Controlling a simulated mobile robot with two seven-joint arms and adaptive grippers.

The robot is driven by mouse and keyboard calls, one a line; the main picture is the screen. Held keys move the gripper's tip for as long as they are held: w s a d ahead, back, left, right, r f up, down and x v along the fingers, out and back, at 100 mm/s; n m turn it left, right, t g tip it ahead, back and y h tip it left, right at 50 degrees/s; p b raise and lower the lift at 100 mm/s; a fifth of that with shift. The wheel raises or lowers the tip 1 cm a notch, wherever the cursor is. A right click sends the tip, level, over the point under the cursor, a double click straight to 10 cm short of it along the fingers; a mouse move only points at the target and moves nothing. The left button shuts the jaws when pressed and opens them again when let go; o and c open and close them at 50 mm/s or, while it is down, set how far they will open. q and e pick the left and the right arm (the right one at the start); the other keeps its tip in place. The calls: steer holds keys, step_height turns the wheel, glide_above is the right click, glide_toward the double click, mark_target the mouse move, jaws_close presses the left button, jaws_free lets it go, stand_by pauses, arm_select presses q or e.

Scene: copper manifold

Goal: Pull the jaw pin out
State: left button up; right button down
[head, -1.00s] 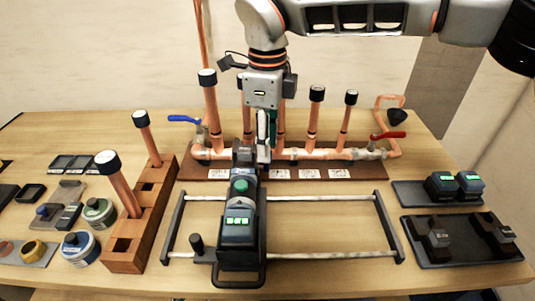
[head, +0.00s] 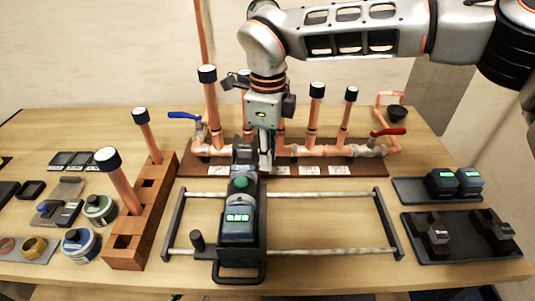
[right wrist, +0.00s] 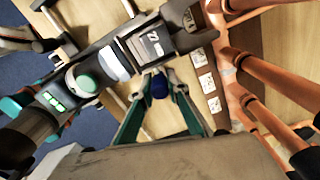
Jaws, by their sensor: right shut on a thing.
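The press tool (head: 240,205) lies in a black cradle on the rail frame, its jaw end towards the copper manifold (head: 300,152). The right wrist view shows the tool (right wrist: 100,75) with its green button and jaw head. A blue pin head (right wrist: 159,87) shows beside the jaw head. My right gripper (head: 265,165) reaches down from above at the right side of the jaw end. In the right wrist view its green-sided fingers (right wrist: 159,80) are shut on the blue pin head. The pin's shaft is hidden. My left gripper is not in view.
Capped copper pipes (head: 316,105) rise from the manifold close behind the gripper. A wooden pipe rack (head: 125,255) stands left of the rail frame (head: 330,255). Dark trays (head: 455,262) with batteries and jaws lie at the right. The right part of the rail frame is clear.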

steer(key=d, duration=0.5)
steer(key=shift+d, duration=0.2)
steer(key=c, duration=1.9)
jaws_free()
step_height(320, 180, up, 12)
steer(key=shift+r, duration=0.1)
